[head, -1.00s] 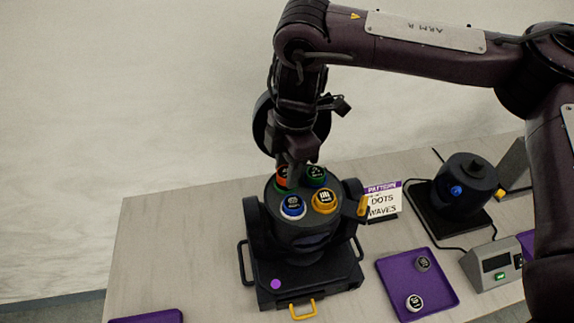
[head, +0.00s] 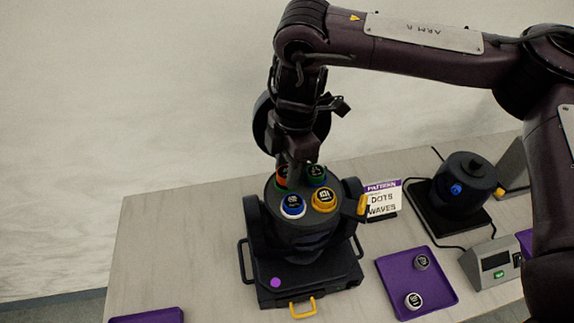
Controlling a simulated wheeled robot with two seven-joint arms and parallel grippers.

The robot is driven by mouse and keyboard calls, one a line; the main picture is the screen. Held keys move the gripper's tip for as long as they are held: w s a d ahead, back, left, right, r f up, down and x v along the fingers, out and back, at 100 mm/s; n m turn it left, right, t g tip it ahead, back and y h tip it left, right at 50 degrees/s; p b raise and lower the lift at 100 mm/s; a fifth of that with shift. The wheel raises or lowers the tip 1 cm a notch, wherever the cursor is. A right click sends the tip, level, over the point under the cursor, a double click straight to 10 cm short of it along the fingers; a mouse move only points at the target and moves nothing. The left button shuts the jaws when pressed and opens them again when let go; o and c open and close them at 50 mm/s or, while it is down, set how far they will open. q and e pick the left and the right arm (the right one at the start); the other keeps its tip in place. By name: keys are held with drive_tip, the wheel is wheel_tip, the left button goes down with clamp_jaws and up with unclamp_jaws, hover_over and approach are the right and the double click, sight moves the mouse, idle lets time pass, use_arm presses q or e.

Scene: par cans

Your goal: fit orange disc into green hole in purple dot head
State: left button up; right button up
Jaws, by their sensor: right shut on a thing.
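The dark head with the purple dot (head: 275,283) on its base stands on the table, its round top facing up. On the top, a blue-ringed piece (head: 292,206) and a yellow-ringed piece (head: 324,200) are at the front, each with a dark marked face. The green ring (head: 317,175) is at the back right, also with a dark marked centre. The orange disc (head: 281,177) shows at the back left, partly hidden by my right gripper (head: 292,181). That gripper points down and is shut on the orange disc, its fingertips mostly hidden. My left gripper is not in view.
A purple tray (head: 441,284) at the right holds a dark disc (head: 421,262) and a pale disc (head: 413,301). A pattern sign (head: 383,199), a second dark lamp head (head: 466,180) and a grey box (head: 494,264) stand nearby.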

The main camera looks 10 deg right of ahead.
drive_tip(key=shift+f, duration=0.35)
drive_tip(key=o, duration=1)
drive_tip(key=shift+o, duration=0.2)
drive_tip(key=shift+w+d+r, duration=0.1)
drive_tip(key=shift+d+r, duration=0.05)
drive_tip(key=shift+r, duration=1.15)
drive_tip(key=shift+s+d+r, duration=0.1)
drive_tip(key=shift+d+r, duration=0.1)
drive_tip(key=shift+r, duration=1.05)
drive_tip(key=shift+w+d+r, duration=0.1)
drive_tip(key=shift+d+r, duration=0.05)
drive_tip(key=shift+r, duration=1.15)
